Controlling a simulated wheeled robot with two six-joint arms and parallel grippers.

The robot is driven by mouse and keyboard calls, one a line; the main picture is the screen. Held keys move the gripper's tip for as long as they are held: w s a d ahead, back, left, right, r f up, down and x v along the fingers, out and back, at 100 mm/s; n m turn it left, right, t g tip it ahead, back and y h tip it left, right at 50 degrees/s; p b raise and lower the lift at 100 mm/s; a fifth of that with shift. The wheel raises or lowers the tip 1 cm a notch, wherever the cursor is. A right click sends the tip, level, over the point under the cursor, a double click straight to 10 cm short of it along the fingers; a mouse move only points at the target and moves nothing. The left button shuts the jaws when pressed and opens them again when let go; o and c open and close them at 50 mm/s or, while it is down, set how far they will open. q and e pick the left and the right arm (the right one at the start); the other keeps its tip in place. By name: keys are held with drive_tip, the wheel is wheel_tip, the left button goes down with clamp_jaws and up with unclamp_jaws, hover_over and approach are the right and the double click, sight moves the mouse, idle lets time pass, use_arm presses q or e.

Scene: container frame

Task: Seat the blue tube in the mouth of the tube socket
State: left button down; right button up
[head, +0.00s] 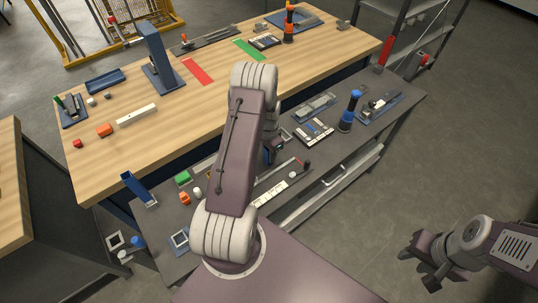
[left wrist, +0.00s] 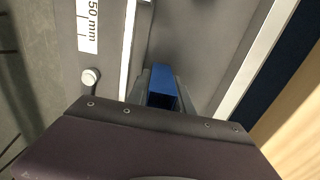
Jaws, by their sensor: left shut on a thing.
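My left gripper (left wrist: 162,92) is shut on the blue tube (left wrist: 160,84), which shows between the two fingers in the left wrist view, over the grey bench. In the head view my left arm covers most of that gripper; only a dark and blue bit shows beside it. I cannot surely pick out the tube socket. A small square fitting with a pale rim (head: 180,239) sits at the near left end of the grey bench and may be it. My right gripper (head: 421,269) is empty, its fingers apart, above the floor at the right.
The grey bench (head: 222,165) also bears a blue trough (head: 138,188), a green block (head: 183,178), an orange block (head: 184,197), a white scale strip (head: 271,193) and a dark post with blue bands (head: 350,111). A wooden table (head: 215,95) stands behind.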

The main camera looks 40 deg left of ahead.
use_arm(q)
drive_tip(key=shift+r, duration=0.1)
drive_tip(key=r, duration=0.1)
drive_tip(key=r+b, duration=0.1)
drive_tip(key=r, duration=0.1)
drive_tip(key=w+r, duration=0.1)
drive_tip(key=shift+d+r+b, duration=0.15)
drive_tip(key=shift+d+b, duration=0.2)
drive_tip(key=shift+d, duration=0.05)
drive_tip(key=w+d+r+b, duration=0.1)
drive_tip(key=w+d+r, duration=0.5)
drive_tip(key=w+d, duration=0.1)
drive_tip(key=shift+w+d+r+b, duration=0.2)
drive_tip(key=shift+r+b, duration=0.1)
drive_tip(key=shift+b, duration=0.1)
